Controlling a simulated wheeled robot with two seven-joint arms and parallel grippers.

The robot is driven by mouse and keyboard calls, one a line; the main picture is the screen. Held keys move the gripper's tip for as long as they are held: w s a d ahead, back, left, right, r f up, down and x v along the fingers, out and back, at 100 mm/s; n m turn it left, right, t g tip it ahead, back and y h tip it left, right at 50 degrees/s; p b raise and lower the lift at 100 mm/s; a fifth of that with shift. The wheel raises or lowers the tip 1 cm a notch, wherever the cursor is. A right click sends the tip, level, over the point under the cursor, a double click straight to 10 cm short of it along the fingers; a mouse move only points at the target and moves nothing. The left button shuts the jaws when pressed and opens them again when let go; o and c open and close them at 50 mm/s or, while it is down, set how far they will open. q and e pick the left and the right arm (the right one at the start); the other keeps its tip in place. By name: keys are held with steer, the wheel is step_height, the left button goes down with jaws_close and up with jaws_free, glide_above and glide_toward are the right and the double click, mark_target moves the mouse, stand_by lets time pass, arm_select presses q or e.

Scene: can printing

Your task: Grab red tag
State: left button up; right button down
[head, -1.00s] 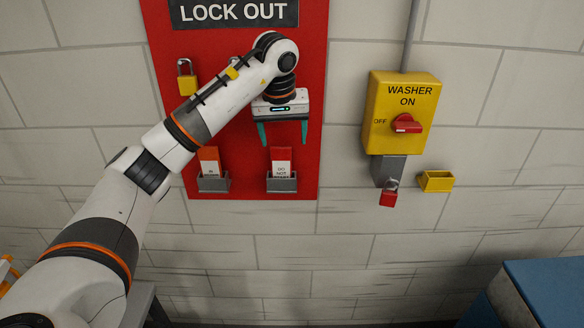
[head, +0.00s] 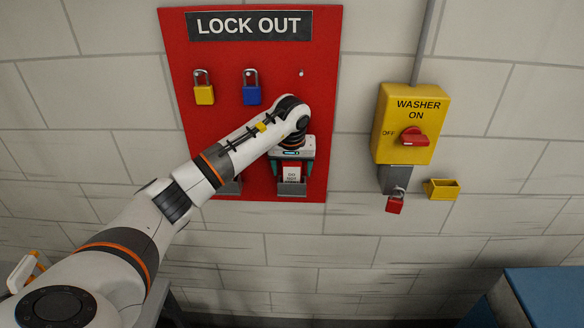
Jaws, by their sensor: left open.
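The red tag (head: 291,173), with a white lower part, stands in the right grey holder (head: 291,189) on the red lockout board (head: 325,120). My left gripper (head: 292,170) comes down from above with one green finger on each side of the tag. The jaws are open, and I cannot tell whether they touch the tag. The gripper body hides the tag's top. My right gripper is not in view.
A left holder (head: 230,187) is mostly behind my arm. Yellow (head: 204,94) and blue (head: 251,95) padlocks hang above. To the right are the yellow washer switch box (head: 410,125), a red padlock (head: 395,205) and an empty yellow holder (head: 441,189).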

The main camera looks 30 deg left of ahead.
arm_select(q)
steer(key=shift+f, duration=0.15)
steer(key=shift+c, duration=0.2)
steer(key=c, duration=1)
